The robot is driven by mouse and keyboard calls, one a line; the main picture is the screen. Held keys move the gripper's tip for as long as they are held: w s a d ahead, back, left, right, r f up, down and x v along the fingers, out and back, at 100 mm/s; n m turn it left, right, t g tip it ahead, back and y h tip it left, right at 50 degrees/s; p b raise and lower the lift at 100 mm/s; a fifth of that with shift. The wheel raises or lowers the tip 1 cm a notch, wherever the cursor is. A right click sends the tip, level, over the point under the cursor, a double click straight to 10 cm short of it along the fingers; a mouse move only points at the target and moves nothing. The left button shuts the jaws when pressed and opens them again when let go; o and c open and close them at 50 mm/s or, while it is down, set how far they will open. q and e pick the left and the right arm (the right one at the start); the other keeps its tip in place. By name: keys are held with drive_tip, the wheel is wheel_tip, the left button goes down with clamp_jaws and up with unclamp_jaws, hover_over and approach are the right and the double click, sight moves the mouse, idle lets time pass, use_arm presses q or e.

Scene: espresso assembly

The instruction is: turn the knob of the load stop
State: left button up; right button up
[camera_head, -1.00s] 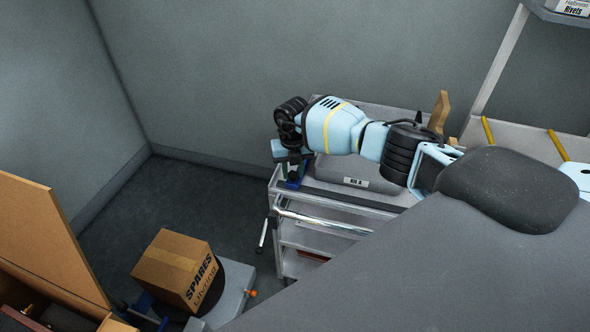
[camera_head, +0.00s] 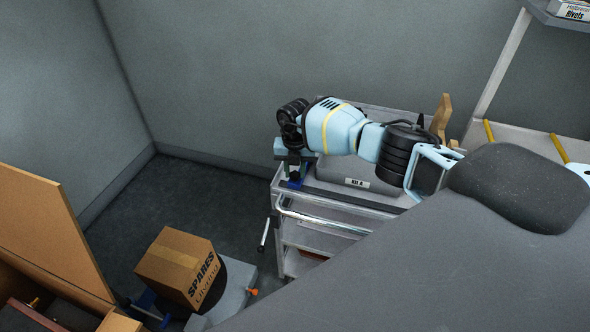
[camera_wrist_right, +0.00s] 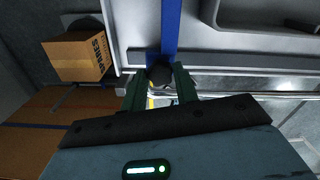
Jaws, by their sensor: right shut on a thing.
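The load stop shows as a blue bar (camera_wrist_right: 171,30) in the right wrist view, with a round black knob (camera_wrist_right: 160,75) at its near end. In the head view its blue part (camera_head: 295,184) sits at the left end of the trolley top. My right gripper (camera_head: 296,170) reaches down over it from above. In the wrist view my right gripper's dark green fingers (camera_wrist_right: 160,84) are on both sides of the knob and shut on it. In the head view the fingers mostly hide the knob. My left gripper is not in view.
A grey case labelled KIT A (camera_head: 345,177) lies on the metal trolley (camera_head: 325,208) beside the gripper. The trolley has a handle rail (camera_head: 320,222) in front. A SPARES box (camera_head: 180,262) stands low at the left. Bare floor (camera_head: 190,190) lies between wall and trolley.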

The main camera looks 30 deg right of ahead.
sight(295, 173)
drive_tip(key=o, duration=1)
drive_tip(key=shift+r, duration=3.9)
